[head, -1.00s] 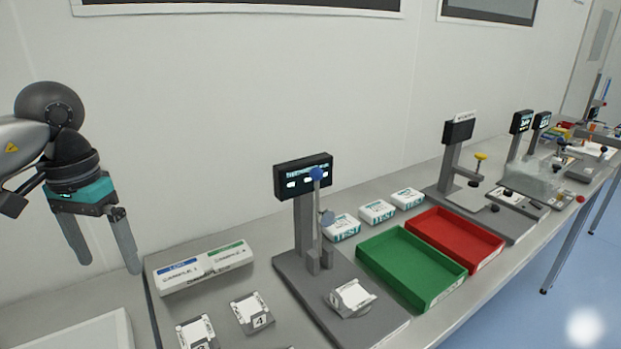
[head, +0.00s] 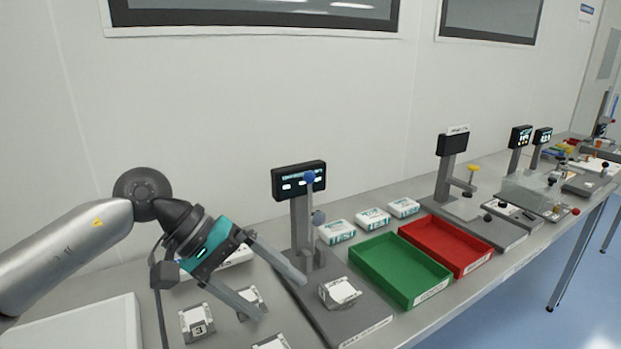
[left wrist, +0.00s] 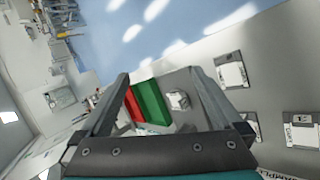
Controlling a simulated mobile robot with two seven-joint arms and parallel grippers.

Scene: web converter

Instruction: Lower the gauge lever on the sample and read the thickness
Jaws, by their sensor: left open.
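The thickness gauge (head: 300,210) is a grey column on a grey base with a dark display on top. Its lever stands upright with a blue ball knob (head: 309,177) at the upper end. A sample (head: 340,292) with a white top sits on the gauge base, and it also shows in the left wrist view (left wrist: 179,101). The display text is too small to read. My left gripper (head: 282,298) is open and empty, to the left of the gauge column, with its fingers pointing right and down. My right gripper is not in view.
Sample holders, one marked 3 (head: 197,322), lie left of the gauge, under and near my left gripper. A green tray (head: 432,292) and a red tray (head: 473,265) stand to the right. White test boxes (head: 373,218) lie behind them. Another gauge (head: 450,175) stands farther right.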

